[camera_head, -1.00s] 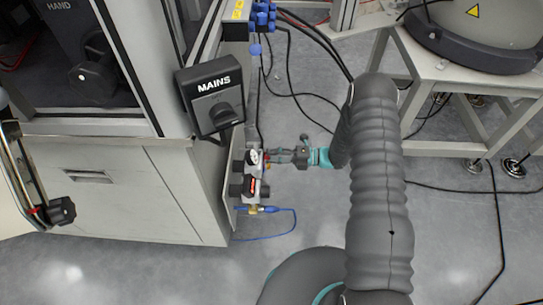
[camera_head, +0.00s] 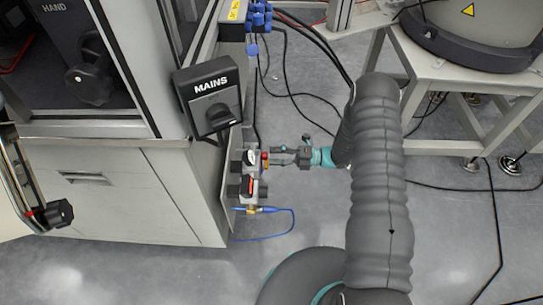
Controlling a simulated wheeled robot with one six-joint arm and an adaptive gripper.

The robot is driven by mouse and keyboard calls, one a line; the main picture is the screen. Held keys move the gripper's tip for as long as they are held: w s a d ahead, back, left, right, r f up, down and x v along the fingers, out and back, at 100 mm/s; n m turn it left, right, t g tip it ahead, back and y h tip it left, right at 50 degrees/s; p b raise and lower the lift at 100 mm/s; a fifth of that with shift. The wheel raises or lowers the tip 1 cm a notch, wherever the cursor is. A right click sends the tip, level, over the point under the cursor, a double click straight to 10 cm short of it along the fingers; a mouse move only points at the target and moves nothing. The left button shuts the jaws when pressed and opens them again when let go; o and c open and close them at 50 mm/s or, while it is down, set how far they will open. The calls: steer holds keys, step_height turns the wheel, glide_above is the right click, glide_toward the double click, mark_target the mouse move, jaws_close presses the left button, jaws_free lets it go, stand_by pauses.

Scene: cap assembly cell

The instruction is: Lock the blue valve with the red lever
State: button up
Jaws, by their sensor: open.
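The valve unit (camera_head: 249,178) is mounted on the side of the cabinet, left of my gripper. It has grey and black blocks with a white face and a red mark on the lower one. A small red part (camera_head: 265,158) sticks out toward my gripper; I cannot tell if it is the red lever.
A black MAINS switch box (camera_head: 210,97) juts out above the valve unit, on the cabinet corner. A blue hose (camera_head: 288,222) loops below it. Black cables (camera_head: 290,80) hang behind my gripper. A light table (camera_head: 455,80) stands at the right. The floor below my gripper is clear.

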steer(key=d, duration=1)
steer(key=shift+w+d, duration=0.15)
steer(key=shift+w, duration=0.05)
steer(key=s+f+n+g+h, duration=0.2)
steer(key=s+f+n+h, duration=0.15)
steer(key=s+n, duration=0.35)
steer(key=s+d+r+n+g+h, duration=0.2)
steer(key=s+r+n+g+h, duration=0.15)
steer(key=n, duration=0.55)
steer(key=s+d+r+n+t+h, duration=0.2)
steer(key=s+r+n+t+h, duration=0.1)
steer(key=r, duration=0.9)
steer(key=s+d+r+n+t+h, duration=0.2)
steer(key=s+r+n+t+h, duration=0.2)
steer(key=s+r+n, duration=0.4)
steer(key=s+d+r+n+t+h, duration=0.2)
steer(key=r+n, duration=0.6)
steer(key=r, duration=0.9)
steer(key=s+t+h, duration=0.2)
steer(key=s+t, duration=0.1)
steer(key=shift+s+r+n, duration=0.3)
steer(key=shift+s+r, duration=0.05)
